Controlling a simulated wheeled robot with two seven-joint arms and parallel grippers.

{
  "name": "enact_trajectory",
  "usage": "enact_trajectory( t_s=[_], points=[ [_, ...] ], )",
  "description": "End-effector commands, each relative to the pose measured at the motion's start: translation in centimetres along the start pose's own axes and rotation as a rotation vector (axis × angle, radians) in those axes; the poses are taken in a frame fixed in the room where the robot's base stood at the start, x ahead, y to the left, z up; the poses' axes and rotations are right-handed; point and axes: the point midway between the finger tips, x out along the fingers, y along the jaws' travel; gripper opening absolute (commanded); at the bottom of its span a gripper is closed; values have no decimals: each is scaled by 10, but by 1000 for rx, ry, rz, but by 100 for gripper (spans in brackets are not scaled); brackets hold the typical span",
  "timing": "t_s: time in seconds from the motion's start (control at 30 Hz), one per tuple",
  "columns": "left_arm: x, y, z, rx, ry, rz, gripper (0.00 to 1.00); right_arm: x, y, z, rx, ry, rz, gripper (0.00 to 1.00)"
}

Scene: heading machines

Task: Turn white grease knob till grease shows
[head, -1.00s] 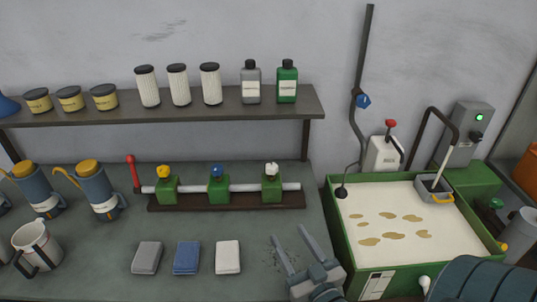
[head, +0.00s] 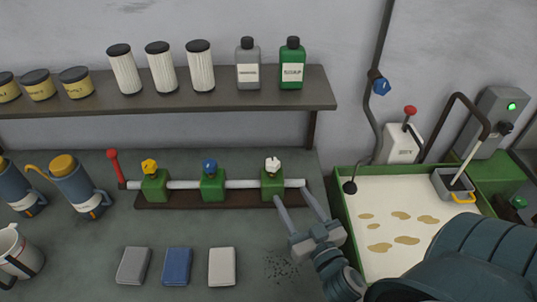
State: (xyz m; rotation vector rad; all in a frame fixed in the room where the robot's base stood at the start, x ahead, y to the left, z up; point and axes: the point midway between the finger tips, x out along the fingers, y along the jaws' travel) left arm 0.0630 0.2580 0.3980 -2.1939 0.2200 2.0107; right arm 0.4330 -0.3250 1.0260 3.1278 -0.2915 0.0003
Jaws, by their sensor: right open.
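The white knob (head: 272,164) sits on top of the rightmost green block (head: 272,184) of the grease manifold. The yellow knob (head: 149,166) and the blue knob (head: 210,166) sit on the other two blocks. My right gripper (head: 297,200) is open and empty, with its fingers pointing up the picture. Its left fingertip is close to the right block's lower edge; I cannot tell whether it touches. Its right fingertip lies right of the block, near the pipe's end. No grease is visible at the manifold. My left gripper is not in view.
A red lever (head: 114,165) stands at the pipe's left end. Grey, blue and white cloths (head: 222,267) lie in front. The green tank (head: 343,214) of pale fluid is at right. A shelf (head: 220,98) with filters and bottles hangs above the bench.

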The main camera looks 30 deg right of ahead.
Motion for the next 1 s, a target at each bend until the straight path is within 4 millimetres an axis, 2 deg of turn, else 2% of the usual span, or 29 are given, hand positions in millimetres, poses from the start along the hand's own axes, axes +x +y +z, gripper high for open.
enact_trajectory(
  t_s=[0.27, 0.47, 0.67, 1.0],
  points=[
    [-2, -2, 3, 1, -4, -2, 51, 4, 0, -1, 0, 0, 0, 51],
    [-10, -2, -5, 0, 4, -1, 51, 18, 0, -2, -1, 1, 0, 51],
    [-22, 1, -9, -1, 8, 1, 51, 47, 0, -4, -2, 2, 0, 51],
    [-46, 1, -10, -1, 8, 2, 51, 106, 0, -4, -2, 1, 0, 51]
  ],
)
